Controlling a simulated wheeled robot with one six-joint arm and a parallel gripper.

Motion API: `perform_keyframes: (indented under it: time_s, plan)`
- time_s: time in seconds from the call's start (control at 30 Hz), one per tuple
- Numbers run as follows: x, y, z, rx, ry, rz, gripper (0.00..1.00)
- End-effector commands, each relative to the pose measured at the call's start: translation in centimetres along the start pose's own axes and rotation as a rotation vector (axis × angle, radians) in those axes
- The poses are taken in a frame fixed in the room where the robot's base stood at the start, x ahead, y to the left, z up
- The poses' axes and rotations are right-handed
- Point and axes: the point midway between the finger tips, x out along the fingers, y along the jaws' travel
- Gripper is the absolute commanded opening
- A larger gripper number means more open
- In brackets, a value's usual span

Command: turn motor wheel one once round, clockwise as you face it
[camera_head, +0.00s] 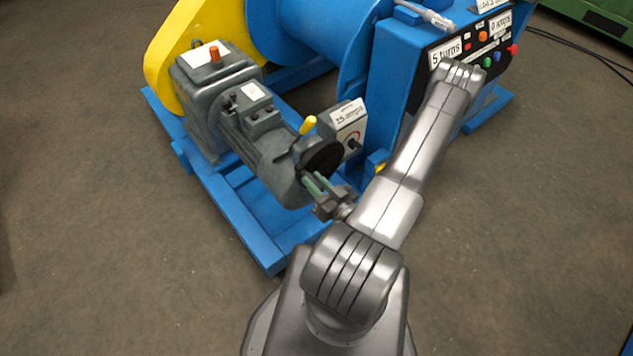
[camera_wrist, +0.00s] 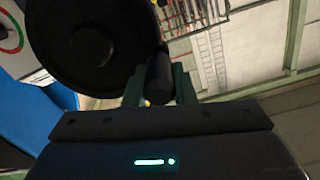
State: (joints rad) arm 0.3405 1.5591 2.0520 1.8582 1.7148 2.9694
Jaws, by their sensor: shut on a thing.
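The motor wheel (camera_head: 322,157) is a black disc on the end of the grey motor (camera_head: 252,122), which stands on a blue frame. In the wrist view the wheel (camera_wrist: 95,50) fills the upper left, with a round hub. A dark cylindrical crank handle (camera_wrist: 160,82) stands at the wheel's right rim. My gripper (camera_head: 317,184) is at the wheel's lower side in the head view. In the wrist view its two greenish fingers (camera_wrist: 159,90) stand on either side of the handle, shut on it. No number is visible on the wheel.
A blue control cabinet (camera_head: 405,60) with a "5 turns" sign (camera_head: 446,52) stands behind my arm. The blue frame (camera_head: 235,215) runs below. Bare floor lies left and right.

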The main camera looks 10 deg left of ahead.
Motion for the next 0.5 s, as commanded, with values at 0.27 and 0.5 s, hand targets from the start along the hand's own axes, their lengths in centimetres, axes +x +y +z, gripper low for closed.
perform_keyframes:
  time_s: [0.27, 0.5]
  plan:
    - [0.02, 0.24, 0.13, -0.004, -0.001, 0.006, 0.41]
    - [0.01, 0.13, 0.08, -0.003, -0.001, 0.003, 0.45]
